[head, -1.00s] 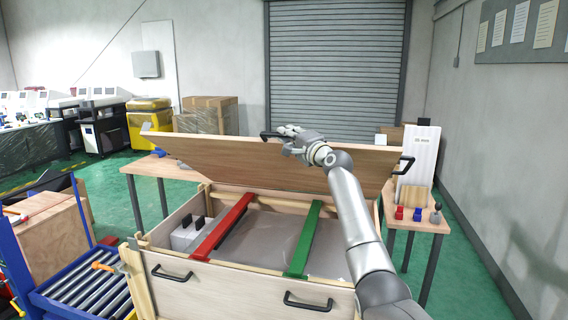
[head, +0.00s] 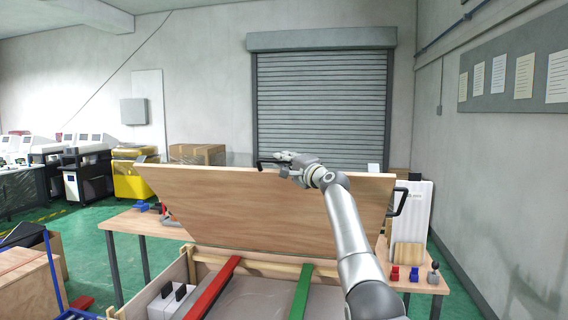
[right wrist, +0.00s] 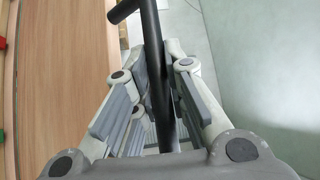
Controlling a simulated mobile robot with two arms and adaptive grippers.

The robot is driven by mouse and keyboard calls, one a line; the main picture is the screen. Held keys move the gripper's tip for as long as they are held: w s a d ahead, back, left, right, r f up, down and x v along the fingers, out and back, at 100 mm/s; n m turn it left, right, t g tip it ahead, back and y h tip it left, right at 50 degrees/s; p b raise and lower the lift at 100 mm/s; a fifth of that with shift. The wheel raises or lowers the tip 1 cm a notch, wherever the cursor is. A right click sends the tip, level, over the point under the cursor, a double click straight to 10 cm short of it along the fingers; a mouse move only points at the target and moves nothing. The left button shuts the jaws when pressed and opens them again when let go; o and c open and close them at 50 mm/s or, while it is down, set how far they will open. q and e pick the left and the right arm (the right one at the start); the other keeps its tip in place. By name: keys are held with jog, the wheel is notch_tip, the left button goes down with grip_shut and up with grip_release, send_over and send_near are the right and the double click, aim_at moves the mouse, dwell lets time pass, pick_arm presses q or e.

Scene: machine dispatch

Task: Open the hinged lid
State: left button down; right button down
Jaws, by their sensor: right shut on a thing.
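The hinged wooden lid (head: 250,208) stands raised and tilted above the back of the wooden crate (head: 190,262) in the head view. My right gripper (head: 284,160) is at the lid's top edge, shut on a black handle (head: 262,164). In the right wrist view the black handle bar (right wrist: 152,50) runs between the fingers of the gripper (right wrist: 160,85), with the lid's wooden face (right wrist: 65,80) to the left. A second black handle (head: 399,201) is on the lid's right end. My left gripper is not in view.
A red bar (head: 214,287) and a green bar (head: 301,292) cross the open crate. White blocks (head: 168,302) sit inside at the left. Behind the crate, a table (head: 140,222) stands left and another (head: 425,284) right, with small red and blue items.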

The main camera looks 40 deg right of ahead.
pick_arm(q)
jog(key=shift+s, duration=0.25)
pick_arm(e)
jog(key=c, duration=1.5)
grip_release()
jog(key=shift+a, duration=0.15)
jog(key=shift+o, duration=0.2)
jog(key=shift+s+f, duration=0.1)
jog(key=shift+s, duration=0.4)
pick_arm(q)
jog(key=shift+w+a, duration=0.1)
pick_arm(e)
jog(key=s+f, duration=0.1)
jog(key=s, duration=1)
jog(key=shift+a+f, duration=0.2)
jog(key=shift+a, duration=0.2)
